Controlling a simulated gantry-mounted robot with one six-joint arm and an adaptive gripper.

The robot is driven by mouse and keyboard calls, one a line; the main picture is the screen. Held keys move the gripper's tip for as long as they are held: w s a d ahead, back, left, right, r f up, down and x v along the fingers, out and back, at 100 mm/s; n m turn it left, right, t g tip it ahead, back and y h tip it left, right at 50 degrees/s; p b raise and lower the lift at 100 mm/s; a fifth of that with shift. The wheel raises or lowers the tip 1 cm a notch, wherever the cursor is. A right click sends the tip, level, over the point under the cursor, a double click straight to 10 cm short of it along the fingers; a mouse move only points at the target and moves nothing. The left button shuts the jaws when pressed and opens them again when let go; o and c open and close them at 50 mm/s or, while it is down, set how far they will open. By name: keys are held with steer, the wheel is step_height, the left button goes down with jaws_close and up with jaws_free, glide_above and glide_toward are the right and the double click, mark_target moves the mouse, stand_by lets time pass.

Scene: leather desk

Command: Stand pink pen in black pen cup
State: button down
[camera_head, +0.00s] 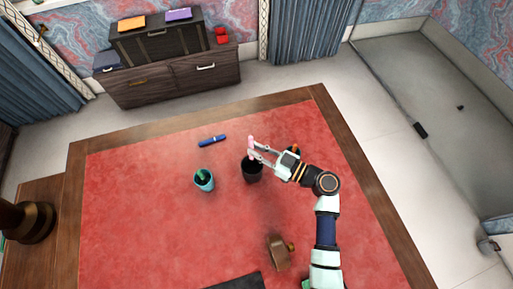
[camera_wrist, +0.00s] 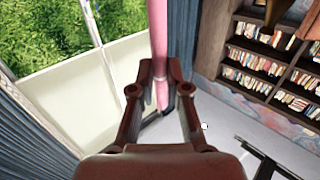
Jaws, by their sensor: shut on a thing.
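The pink pen (camera_head: 251,146) is upright in the grip of my gripper (camera_head: 252,149). It also shows as a pink shaft (camera_wrist: 159,45) between the two fingers in the wrist view, where my gripper (camera_wrist: 160,75) is shut on it. The black pen cup (camera_head: 252,171) stands on the red desk top directly below the gripper. The pen's lower end is at or just over the cup's mouth; I cannot tell whether it is inside. The cup does not show in the wrist view.
A teal cup (camera_head: 204,181) with a green item in it stands left of the black cup. A blue pen (camera_head: 212,140) lies behind them. A brown object (camera_head: 279,252) sits nearer the front, and a dark flat item (camera_head: 238,283) lies at the front edge. The left of the desk (camera_head: 125,215) is clear.

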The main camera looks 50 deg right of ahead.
step_height(320, 180, down, 11)
steer(key=b, duration=1)
steer(key=shift+r, duration=0.15)
steer(key=c, duration=1.1)
jaws_free()
steer(key=s, duration=0.4)
steer(key=s+d, duration=0.1)
steer(key=s, duration=0.3)
steer(key=s+d, duration=0.1)
steer(key=s, duration=0.2)
steer(key=shift+s, duration=0.4)
